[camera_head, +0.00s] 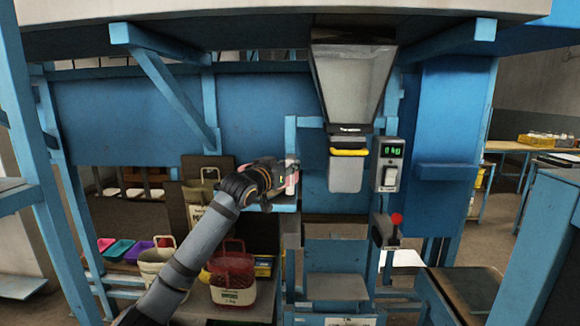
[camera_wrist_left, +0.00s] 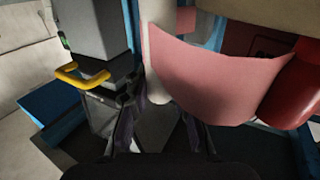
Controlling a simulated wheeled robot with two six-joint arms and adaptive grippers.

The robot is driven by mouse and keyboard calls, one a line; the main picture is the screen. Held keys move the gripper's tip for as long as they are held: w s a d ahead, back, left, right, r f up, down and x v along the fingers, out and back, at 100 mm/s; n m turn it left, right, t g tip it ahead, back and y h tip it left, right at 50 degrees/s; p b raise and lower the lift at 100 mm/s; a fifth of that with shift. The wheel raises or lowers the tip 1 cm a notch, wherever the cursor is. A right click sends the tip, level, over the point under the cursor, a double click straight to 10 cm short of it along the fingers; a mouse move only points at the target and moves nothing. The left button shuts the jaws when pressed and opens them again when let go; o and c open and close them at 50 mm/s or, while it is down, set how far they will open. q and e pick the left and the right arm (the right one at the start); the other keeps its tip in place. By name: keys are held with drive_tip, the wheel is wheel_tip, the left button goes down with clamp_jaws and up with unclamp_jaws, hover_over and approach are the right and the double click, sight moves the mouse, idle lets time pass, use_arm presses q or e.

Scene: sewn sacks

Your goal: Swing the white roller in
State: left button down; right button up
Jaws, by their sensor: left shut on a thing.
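The white roller (camera_wrist_left: 157,45) stands upright in the left wrist view, its lower end between my fingers. A pink sheet (camera_wrist_left: 215,75) hangs beside it and runs right to a red roll (camera_wrist_left: 300,90). My left gripper (camera_wrist_left: 160,125) is shut on the white roller. In the head view my left gripper (camera_head: 282,180) is at a small blue shelf, left of the hopper; the roller is mostly hidden there by the gripper. My right gripper is not in view.
A hopper (camera_head: 350,80) with a yellow-handled spout (camera_head: 348,152) hangs right of my gripper. Beside it are a scale display (camera_head: 391,150) and a red-knobbed lever (camera_head: 396,219). Blue posts frame the bench.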

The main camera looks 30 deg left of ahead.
use_arm(q)
drive_tip(key=shift+f, duration=0.35)
drive_tip(key=c, duration=1.4)
unclamp_jaws()
drive_tip(key=shift+c, duration=0.2)
drive_tip(key=o, duration=0.3)
drive_tip(key=shift+s+a+r, duration=0.1)
drive_tip(key=shift+s+r, duration=0.1)
drive_tip(key=shift+w+r, duration=0.1)
drive_tip(key=shift+r, duration=0.1)
wheel_tip(320, 180, up, 10)
drive_tip(key=shift+f, duration=0.15)
